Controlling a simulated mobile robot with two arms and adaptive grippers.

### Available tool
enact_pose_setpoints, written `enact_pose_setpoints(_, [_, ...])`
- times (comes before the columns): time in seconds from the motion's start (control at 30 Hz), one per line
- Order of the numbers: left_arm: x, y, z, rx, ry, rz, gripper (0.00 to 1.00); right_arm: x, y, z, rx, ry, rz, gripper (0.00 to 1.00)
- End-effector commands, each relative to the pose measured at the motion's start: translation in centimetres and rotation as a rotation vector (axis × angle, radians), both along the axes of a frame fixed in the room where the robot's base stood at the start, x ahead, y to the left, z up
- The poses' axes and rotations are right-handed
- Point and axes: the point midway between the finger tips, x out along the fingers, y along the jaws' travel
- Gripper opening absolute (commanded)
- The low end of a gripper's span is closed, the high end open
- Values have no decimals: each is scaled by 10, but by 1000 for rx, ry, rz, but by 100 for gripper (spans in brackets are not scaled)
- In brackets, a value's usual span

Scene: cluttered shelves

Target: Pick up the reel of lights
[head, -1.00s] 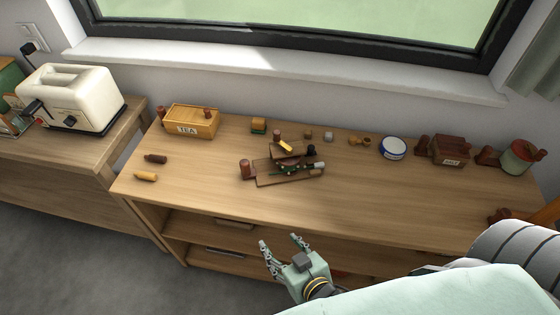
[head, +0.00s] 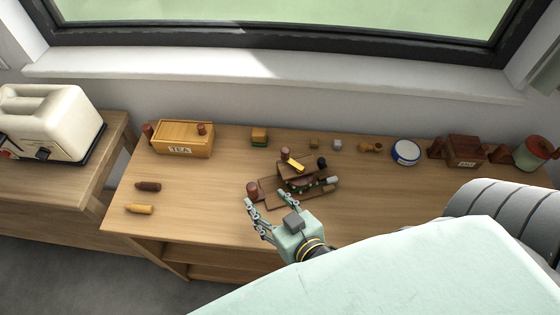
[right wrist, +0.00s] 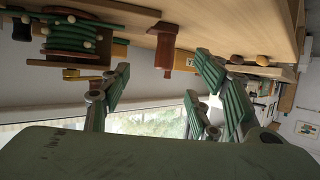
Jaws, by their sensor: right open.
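The reel of lights (head: 302,183) sits on the wooden counter near its middle, on a brown wooden base. Its green wound string and pale bulbs show close in the right wrist view (right wrist: 70,38), at the upper left. My right gripper (head: 266,198) is open and empty, at the near side of the reel. Its fingers overlap the near edge of the base in the head view; I cannot tell whether they touch. The spread fingers also show in the right wrist view (right wrist: 160,85). My left gripper is not in view.
A brown peg (head: 252,191) stands left of the reel. A wooden TEA box (head: 182,140) is at the back left, and a blue-rimmed white dish (head: 406,152) at the back right. Two small bottle-shaped pieces lie at the left. The counter (head: 205,195) is clear left of the reel.

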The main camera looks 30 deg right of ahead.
Motion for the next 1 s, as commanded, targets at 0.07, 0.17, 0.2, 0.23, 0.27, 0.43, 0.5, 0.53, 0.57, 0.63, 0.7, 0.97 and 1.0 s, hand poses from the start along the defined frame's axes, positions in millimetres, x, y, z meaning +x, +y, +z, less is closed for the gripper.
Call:
enact_pose_setpoints(0.07, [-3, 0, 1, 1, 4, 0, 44, 6, 0, -2, 0, -1, 1, 56])
enact_pose_setpoints(0.17, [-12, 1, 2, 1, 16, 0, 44, 16, 1, -6, -1, -2, 0, 56])
enact_pose_setpoints(0.2, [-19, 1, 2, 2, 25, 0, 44, 20, 1, -8, -1, -1, 0, 56])
enact_pose_setpoints(0.23, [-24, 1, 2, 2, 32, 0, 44, 22, 1, -9, -1, 0, 0, 56])
enact_pose_setpoints(0.27, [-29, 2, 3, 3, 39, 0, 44, 25, 1, -10, -2, 0, 1, 56])
enact_pose_setpoints(0.43, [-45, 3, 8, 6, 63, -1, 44, 45, 2, -18, -1, -1, 0, 56])
enact_pose_setpoints(0.5, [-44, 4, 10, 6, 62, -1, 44, 54, 2, -23, -2, -1, 1, 56])
enact_pose_setpoints(0.53, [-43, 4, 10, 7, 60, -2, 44, 58, 3, -25, -1, -1, 0, 56])
enact_pose_setpoints(0.57, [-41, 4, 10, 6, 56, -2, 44, 61, 3, -26, 0, -1, 0, 56])
enact_pose_setpoints(0.63, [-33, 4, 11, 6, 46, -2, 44, 66, 3, -29, 0, 0, 0, 56])
enact_pose_setpoints(0.7, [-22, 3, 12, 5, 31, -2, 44, 68, 3, -31, 0, 0, 0, 56])
enact_pose_setpoints(0.97, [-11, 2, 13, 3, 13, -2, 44, 68, 3, -32, 1, 1, 0, 52])
enact_pose_setpoints(1.0, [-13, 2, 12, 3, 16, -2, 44, 68, 3, -31, 1, 1, 0, 48])
